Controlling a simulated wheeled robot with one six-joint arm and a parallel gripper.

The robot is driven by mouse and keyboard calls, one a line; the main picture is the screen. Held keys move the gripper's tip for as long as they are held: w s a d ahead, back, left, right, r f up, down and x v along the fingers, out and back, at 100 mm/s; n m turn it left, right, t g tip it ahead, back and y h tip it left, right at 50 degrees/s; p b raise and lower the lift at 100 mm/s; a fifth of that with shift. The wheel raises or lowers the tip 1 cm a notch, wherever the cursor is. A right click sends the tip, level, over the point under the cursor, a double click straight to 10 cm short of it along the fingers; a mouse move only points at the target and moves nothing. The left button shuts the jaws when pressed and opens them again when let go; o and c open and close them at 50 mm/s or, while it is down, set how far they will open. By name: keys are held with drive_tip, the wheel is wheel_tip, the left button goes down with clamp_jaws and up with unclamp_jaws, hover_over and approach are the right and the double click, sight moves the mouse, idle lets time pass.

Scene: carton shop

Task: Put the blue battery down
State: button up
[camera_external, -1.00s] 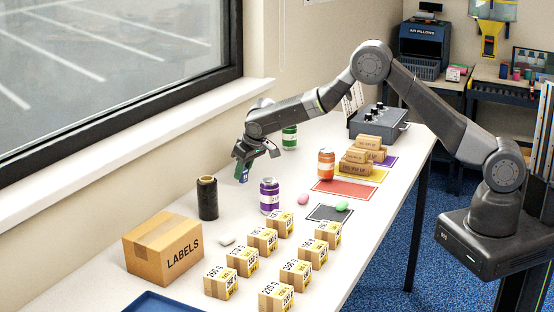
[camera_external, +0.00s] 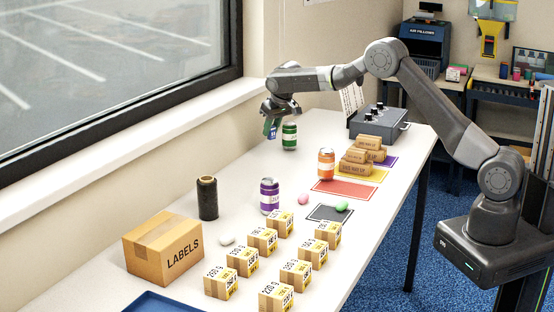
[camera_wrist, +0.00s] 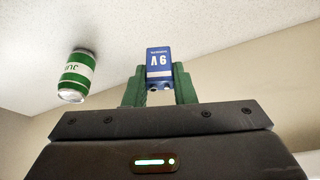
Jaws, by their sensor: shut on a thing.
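The blue battery (camera_wrist: 159,64) is a small block with white lettering, gripped between the two green fingers of my gripper (camera_wrist: 159,84) in the wrist view. In the external view my gripper (camera_external: 271,127) holds the blue battery (camera_external: 271,132) above the far part of the white table (camera_external: 238,178), near the window wall. A green can (camera_external: 290,136) stands just to the right of the gripper. The can also shows to the left of the battery in the wrist view (camera_wrist: 75,76), apart from it.
A purple can (camera_external: 269,196), a black roll (camera_external: 207,198) and an orange can (camera_external: 326,164) stand nearer. Small cartons (camera_external: 262,240) and a LABELS box (camera_external: 163,249) fill the front. A grey control box (camera_external: 378,122) stands at the back. The table left of the green can is bare.

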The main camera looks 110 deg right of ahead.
drive_tip(key=f+p, duration=0.1)
drive_tip(key=f, duration=0.8)
drive_tip(key=shift+s+d+f+p, duration=0.1)
drive_tip(key=shift+s+f+p, duration=0.1)
drive_tip(key=shift+f+p, duration=0.2)
drive_tip(key=shift+f, duration=0.25)
drive_tip(key=o, duration=1)
drive_tip(key=shift+r, duration=0.1)
drive_tip(key=shift+r, duration=0.2)
drive_tip(key=b+v, duration=0.2)
drive_tip(key=v, duration=1)
